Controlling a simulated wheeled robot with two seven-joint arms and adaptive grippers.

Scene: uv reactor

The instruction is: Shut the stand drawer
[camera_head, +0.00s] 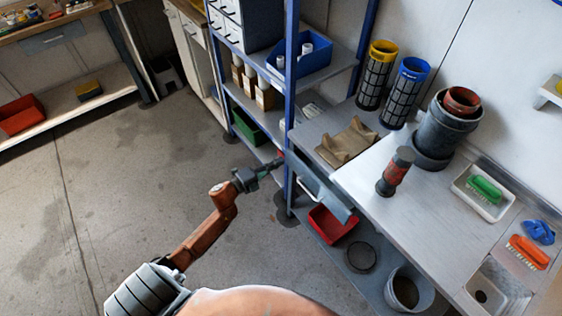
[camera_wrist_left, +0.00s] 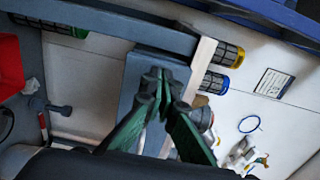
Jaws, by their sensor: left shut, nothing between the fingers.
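The stand (camera_head: 345,178) is a grey-topped bench on the right in the head view. Its blue-grey drawer front (camera_head: 325,192) shows below the top's near edge, with a pale handle (camera_head: 308,188). How far the drawer is out is hard to tell. My left gripper (camera_head: 277,163) is shut and empty at the left end of the drawer front; contact cannot be told. In the left wrist view its green fingers (camera_wrist_left: 160,78) are closed together in front of a blue-grey panel (camera_wrist_left: 145,65), probably the drawer. My right gripper is not in view.
A blue shelf post (camera_head: 291,90) rises close beside my left gripper. Below the drawer are a red bin (camera_head: 332,224) and a grey bucket (camera_head: 408,290). A red-and-grey cylinder (camera_head: 396,172) stands on the top. The floor to the left is clear.

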